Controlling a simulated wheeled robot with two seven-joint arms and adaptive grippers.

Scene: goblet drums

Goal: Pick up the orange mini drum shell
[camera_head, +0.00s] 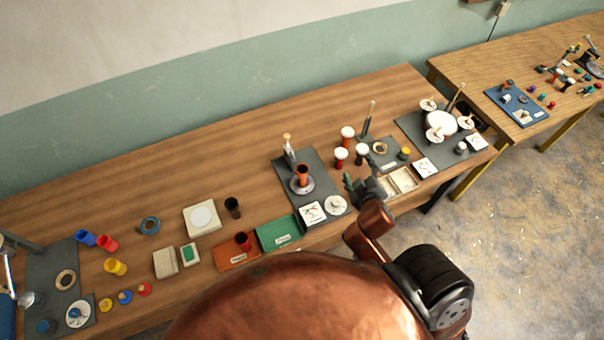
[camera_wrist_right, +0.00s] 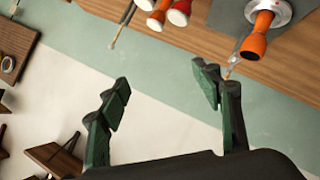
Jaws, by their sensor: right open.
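The orange mini drum shell (camera_head: 302,174) stands in a round silver holder (camera_head: 301,187) on a grey mat, near the middle of the table. In the right wrist view the orange shell (camera_wrist_right: 254,46) shows at the upper right with the silver holder around it. My right gripper (camera_head: 362,186) is above the table's front part, to the right of the shell and apart from it. In the right wrist view its green-padded fingers (camera_wrist_right: 160,90) are spread with nothing between them. My left gripper is out of view.
A green tray (camera_head: 278,232) and an orange tray (camera_head: 232,258) lie left of the mat. The table's back left is clear.

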